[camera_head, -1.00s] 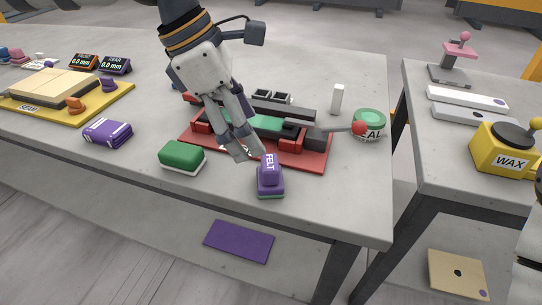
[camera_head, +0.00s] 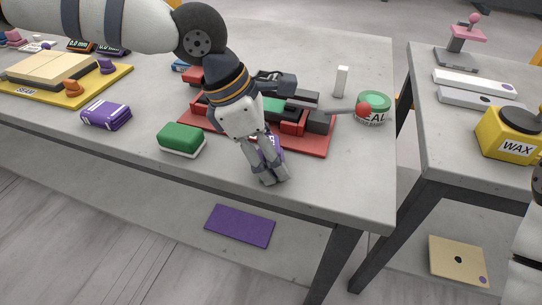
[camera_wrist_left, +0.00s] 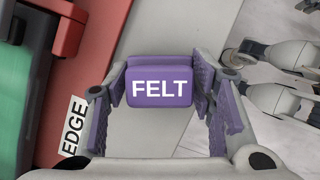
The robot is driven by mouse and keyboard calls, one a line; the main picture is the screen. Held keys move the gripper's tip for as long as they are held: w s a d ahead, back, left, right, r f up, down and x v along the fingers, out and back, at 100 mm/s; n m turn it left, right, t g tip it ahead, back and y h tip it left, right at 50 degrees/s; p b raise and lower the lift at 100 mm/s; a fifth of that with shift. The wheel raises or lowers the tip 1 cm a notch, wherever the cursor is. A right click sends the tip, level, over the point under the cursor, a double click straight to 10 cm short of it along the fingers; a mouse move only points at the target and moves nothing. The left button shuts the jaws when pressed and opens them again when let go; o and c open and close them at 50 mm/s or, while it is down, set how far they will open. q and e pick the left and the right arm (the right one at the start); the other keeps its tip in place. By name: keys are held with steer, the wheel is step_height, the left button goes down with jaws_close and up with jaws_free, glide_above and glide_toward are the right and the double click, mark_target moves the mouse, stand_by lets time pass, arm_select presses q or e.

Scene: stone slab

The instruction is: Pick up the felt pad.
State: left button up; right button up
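The felt pad (camera_wrist_left: 158,80) is a purple block with white FELT lettering. In the left wrist view it sits between the two fingers of my left gripper (camera_wrist_left: 160,92), which look pressed to its sides. In the head view my left gripper (camera_head: 273,181) points down at the slab's front edge and hides most of the pad; only a bit of purple (camera_head: 274,150) shows between its fingers. Whether the pad clears the slab is hard to tell. My right gripper is not in view.
A red tray (camera_head: 313,146) with dark and green blocks lies just behind. A green block (camera_head: 182,137) and a purple packet (camera_head: 106,115) are to the left. A green-lidded tin (camera_head: 373,102) stands right. A gap separates the yellow WAX pot's (camera_head: 510,148) table.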

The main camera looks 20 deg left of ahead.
mark_target(275, 146)
arm_select(q)
steer(key=shift+c, duration=1.4)
steer(key=shift+r, duration=0.35)
steer(key=r, duration=0.3)
steer(key=shift+s+r+p, duration=0.3)
steer(key=shift+s+r, duration=0.05)
steer(key=shift+r, duration=0.05)
steer(key=s+d+r, duration=0.2)
steer(key=s+r, duration=0.6)
steer(key=s, duration=0.5)
steer(key=shift+r+p, duration=0.25)
steer(key=shift+p, duration=0.15)
steer(key=o, duration=0.7)
steer(key=shift+d, duration=0.1)
steer(key=c, duration=0.4)
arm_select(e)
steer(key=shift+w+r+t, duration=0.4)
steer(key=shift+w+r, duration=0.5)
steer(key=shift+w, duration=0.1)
